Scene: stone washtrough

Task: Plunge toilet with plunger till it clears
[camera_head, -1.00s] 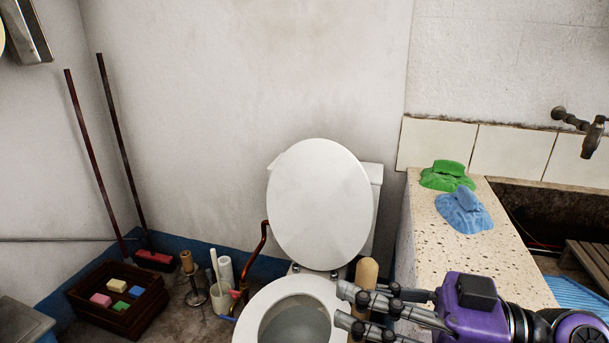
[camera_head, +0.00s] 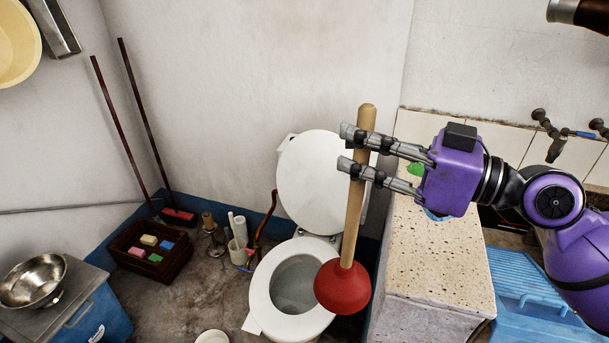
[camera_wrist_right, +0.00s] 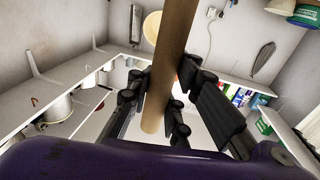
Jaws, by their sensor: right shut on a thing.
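My right gripper (camera_head: 352,150) is shut on the wooden handle of the plunger (camera_head: 344,287), near its upper part. The plunger hangs almost upright, its red rubber cup at the bottom, in front of the right side of the toilet bowl in the head view. The toilet (camera_head: 262,290) has its lid up and its seat down, and the bowl opening shows to the left of the cup. In the right wrist view the handle (camera_wrist_right: 175,50) runs between the fingers. The cup is out of sight there. My left gripper is not in view.
A speckled stone counter (camera_head: 440,265) stands right of the toilet, with a blue slatted item (camera_head: 530,290) beyond it. A wooden crate of sponges (camera_head: 150,250), a brush holder (camera_head: 238,250) and a metal bowl (camera_head: 33,280) are at the left. Some floor between is bare.

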